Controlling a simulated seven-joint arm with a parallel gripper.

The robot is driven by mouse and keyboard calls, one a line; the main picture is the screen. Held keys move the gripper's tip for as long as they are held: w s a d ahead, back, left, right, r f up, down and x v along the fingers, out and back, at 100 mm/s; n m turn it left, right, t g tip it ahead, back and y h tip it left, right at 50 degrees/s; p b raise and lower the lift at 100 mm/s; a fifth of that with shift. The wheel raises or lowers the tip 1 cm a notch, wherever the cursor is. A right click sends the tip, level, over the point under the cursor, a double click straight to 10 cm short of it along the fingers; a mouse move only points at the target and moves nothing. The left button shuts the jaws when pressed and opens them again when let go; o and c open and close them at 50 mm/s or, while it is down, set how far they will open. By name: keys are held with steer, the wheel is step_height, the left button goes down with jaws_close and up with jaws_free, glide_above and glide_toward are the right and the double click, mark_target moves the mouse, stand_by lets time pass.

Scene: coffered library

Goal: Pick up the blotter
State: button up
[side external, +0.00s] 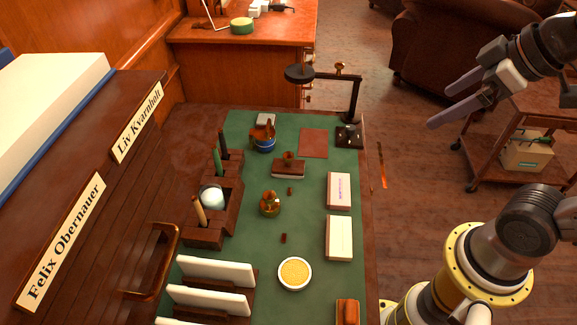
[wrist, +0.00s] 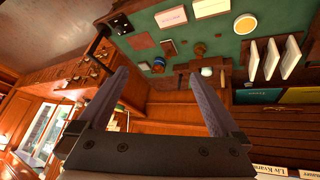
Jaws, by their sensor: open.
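The blotter (side external: 288,170) looks to be the small dark brown block with a pale lower edge and a round knob on top. It lies on the green desk mat (side external: 310,240), between the blue-banded pot (side external: 263,139) and the amber bottle (side external: 270,204). In the wrist view the blotter (wrist: 168,48) shows small, above and between the fingers. My gripper (side external: 438,108) is open and empty, in the air to the right of the desk and well apart from the blotter. Its two fingers also show in the wrist view (wrist: 159,74).
A lamp-like stand (side external: 353,98) rises at the mat's back right. Two pale boxes (side external: 339,190) lie along the right edge. A dark wooden holder (side external: 230,190) with upright items stands left, white cards (side external: 215,270) front left, and a yellow-filled dish (side external: 295,273) in front.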

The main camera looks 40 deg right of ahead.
steer(key=w+a+r+n, duration=0.1)
steer(key=w+n, duration=0.1)
steer(key=w, duration=0.4)
steer(key=w+a+r+n, duration=0.1)
steer(key=w+r+n, duration=0.1)
steer(key=w, duration=0.4)
steer(key=n+g+y, duration=0.1)
steer(key=n+g, duration=0.3)
steer(key=g, duration=0.2)
glide_above(287, 165)
steer(key=d, duration=0.1)
step_height(287, 165, down, 31)
steer(key=shift+s+f, duration=0.15)
steer(key=shift+f, duration=0.05)
steer(key=shift+w+a+f, duration=0.1)
steer(key=shift+w+f, duration=0.05)
steer(key=shift+f, duration=0.85)
steer(key=shift+w+a+f, duration=0.1)
steer(key=shift+f, duration=0.95)
steer(key=shift+w+a+f, duration=0.1)
steer(key=shift+w+f, duration=0.05)
steer(key=shift+f, duration=0.85)
steer(key=c, duration=1.4)
steer(key=shift+c, duration=0.2)
steer(key=shift+r, duration=0.1)
